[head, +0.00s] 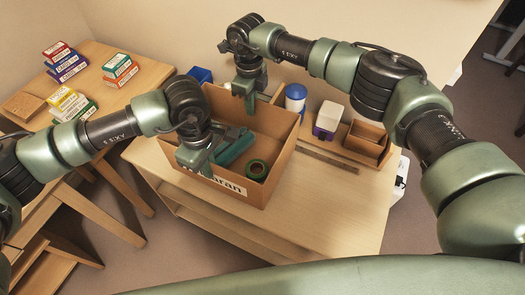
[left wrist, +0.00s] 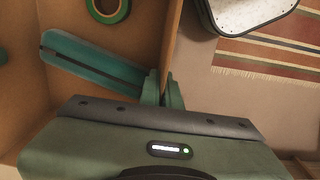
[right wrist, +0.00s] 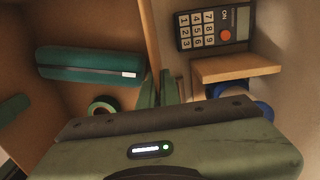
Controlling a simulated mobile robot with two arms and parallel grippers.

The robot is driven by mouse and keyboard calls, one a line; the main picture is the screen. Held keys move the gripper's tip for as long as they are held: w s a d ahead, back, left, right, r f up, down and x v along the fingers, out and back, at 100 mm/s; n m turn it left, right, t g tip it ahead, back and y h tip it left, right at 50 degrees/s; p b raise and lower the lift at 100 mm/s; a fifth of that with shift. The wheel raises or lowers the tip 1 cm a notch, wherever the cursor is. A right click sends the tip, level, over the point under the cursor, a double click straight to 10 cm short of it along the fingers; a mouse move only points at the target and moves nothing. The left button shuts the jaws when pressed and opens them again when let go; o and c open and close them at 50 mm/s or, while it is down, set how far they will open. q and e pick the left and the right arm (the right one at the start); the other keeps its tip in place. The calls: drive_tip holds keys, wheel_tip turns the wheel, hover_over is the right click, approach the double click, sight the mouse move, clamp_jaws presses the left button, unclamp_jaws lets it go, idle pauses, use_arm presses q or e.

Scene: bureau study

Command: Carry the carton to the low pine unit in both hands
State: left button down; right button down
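The open brown carton (head: 273,138) is over the left part of a low pine unit with an open shelf (head: 320,215). I cannot tell whether its base touches the top. A green tape roll (head: 257,170) and a dark green case (head: 236,148) lie inside it. My left gripper (head: 192,162) is at the carton's near wall, its fingers closed on either side of that wall, which shows in the left wrist view (left wrist: 171,45). My right gripper (head: 245,103) is at the far wall, its fingers closed on either side of it in the right wrist view (right wrist: 152,45).
Behind and right of the carton stand a blue-and-white jar (head: 295,98), a white-and-purple box (head: 328,117) and a wooden tray (head: 366,145). A ruler-like strip (head: 328,160) lies before them. A pine desk (head: 115,110) with small boxes stands left. The unit's front right top is clear.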

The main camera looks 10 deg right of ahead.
sight(215, 188)
use_arm(q)
drive_tip(key=shift+f, duration=0.15)
use_arm(e)
drive_tip(key=shift+f, duration=0.15)
